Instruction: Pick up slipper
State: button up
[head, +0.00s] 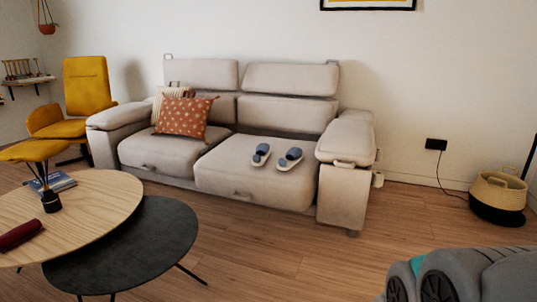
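A pair of blue-grey slippers with pale soles rests on the right seat cushion of the beige sofa (240,192). The left slipper (261,154) and the right slipper (290,158) lie side by side with a small gap between them. Nothing covers either one. My gripper is not in view, so I cannot see its state or where it is relative to the slippers.
A round wooden table (95,205) and a lower dark table (150,245) stand at the front left. A yellow chair (86,88) is behind them. A woven basket (497,195) stands at right. Wooden floor (270,260) before the sofa is clear. Part of my body shows bottom right.

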aim_at(263, 152)
jog(key=i+u, duration=0.2)
jog(key=u, duration=0.15)
jog(key=i+l+u, duration=0.15)
jog(key=u, duration=0.25)
jog(key=i+l+u, duration=0.2)
jog(key=i+l, duration=0.55)
jog(key=i+l+u, duration=0.25)
jog(key=i+l, duration=0.9)
jog(key=l, duration=0.15)
jog(key=i+l, duration=0.3)
jog(key=l, duration=0.2)
